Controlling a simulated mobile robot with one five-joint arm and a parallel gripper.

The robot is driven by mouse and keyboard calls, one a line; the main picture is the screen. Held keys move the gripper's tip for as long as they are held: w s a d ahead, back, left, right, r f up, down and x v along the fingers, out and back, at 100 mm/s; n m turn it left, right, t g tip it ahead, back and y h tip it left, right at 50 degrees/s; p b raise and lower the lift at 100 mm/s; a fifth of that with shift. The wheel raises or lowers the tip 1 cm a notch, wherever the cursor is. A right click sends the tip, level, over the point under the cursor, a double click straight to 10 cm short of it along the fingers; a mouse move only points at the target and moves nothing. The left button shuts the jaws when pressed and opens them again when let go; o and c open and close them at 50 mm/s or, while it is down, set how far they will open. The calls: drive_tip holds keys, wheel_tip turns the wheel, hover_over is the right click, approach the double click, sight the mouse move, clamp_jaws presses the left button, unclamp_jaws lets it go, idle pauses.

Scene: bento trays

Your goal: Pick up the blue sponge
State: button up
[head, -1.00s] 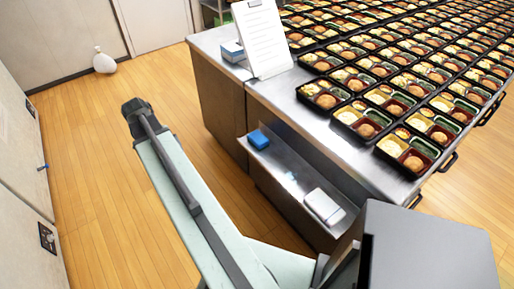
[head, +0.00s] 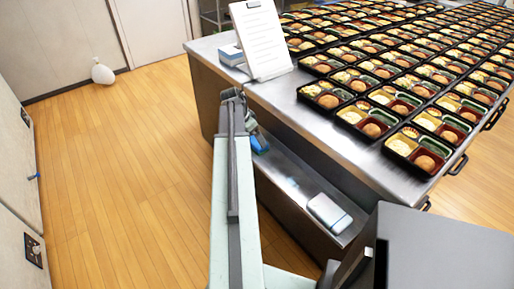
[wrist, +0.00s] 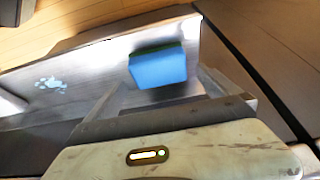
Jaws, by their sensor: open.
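The blue sponge (head: 263,141) lies on the low metal shelf at the side of the counter, partly hidden behind the end of my arm in the head view. In the wrist view the sponge (wrist: 158,67) is plain in the upper middle, a light blue block with a dark green strip along its far edge. My gripper (wrist: 165,103) is open and empty, with the sponge beyond it and roughly centred between its fingers. In the head view my gripper (head: 250,126) is small and partly hidden by the arm, close to the sponge. I cannot tell the exact gap.
The low shelf (head: 285,183) also holds a white pack (head: 328,211) to the right. The counter (head: 325,123) stands above it with many bento trays, a white clipboard (head: 262,40) and a blue-white box (head: 231,54). The wooden floor (head: 130,180) is clear on the left.

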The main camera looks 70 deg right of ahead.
sight(257, 144)
drive_tip(key=b+x, duration=0.4)
drive_tip(key=x, duration=0.1)
drive_tip(key=shift+s+f, duration=0.1)
drive_tip(key=c, duration=1.2)
drive_tip(key=shift+o, duration=0.2)
drive_tip(key=shift+r, duration=0.2)
